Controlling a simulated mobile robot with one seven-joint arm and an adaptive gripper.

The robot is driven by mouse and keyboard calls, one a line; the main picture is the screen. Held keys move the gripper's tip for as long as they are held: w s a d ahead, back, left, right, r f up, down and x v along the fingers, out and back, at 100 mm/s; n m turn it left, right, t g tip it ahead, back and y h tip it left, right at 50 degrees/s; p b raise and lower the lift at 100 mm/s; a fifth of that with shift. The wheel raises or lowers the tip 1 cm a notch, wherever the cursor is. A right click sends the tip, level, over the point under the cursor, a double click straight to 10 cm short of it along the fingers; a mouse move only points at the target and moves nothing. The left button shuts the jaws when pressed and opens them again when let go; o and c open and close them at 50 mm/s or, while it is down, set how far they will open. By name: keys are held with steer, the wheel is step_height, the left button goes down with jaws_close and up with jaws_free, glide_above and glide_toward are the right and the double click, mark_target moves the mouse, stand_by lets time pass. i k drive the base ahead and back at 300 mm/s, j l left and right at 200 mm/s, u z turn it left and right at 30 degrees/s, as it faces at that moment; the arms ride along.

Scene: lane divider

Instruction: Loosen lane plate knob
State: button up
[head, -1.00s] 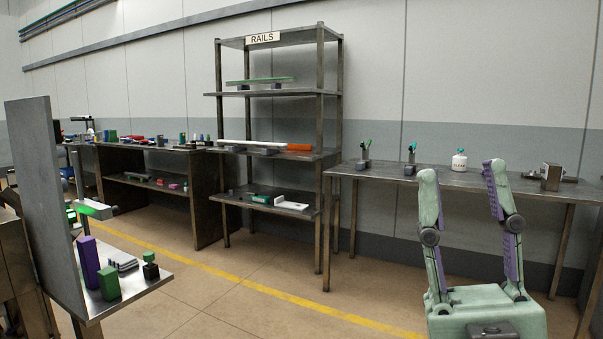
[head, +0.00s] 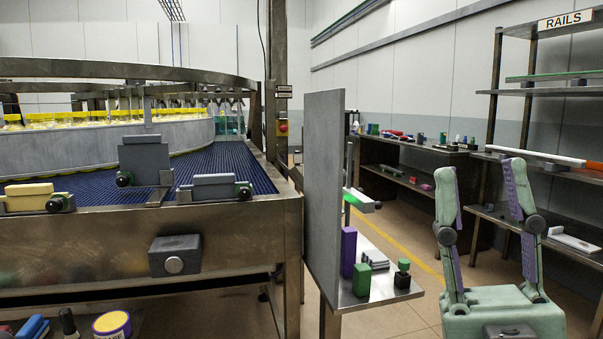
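On the blue conveyor's front edge, an upright grey plate (head: 146,158) stands on a mount with a dark round knob (head: 124,179) at its lower left. To its right is a low grey block (head: 213,187) with a knob (head: 244,191) at its right end. To its left is a yellow block (head: 29,195) with another knob (head: 58,203). I cannot tell which knob is the lane plate's. My gripper (head: 479,172) is at the right of the head view, fingers up and spread apart, with nothing between them. It is far from the knobs.
A tall grey panel (head: 323,185) stands between the conveyor (head: 225,166) and my gripper. A small shelf (head: 385,291) beside it holds purple and green blocks. The steel front rail (head: 100,246) carries a grey box (head: 175,255). The RAILS rack (head: 497,85) is at the right.

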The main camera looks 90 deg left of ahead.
mark_target(122, 181)
steer(key=u, duration=3.5)
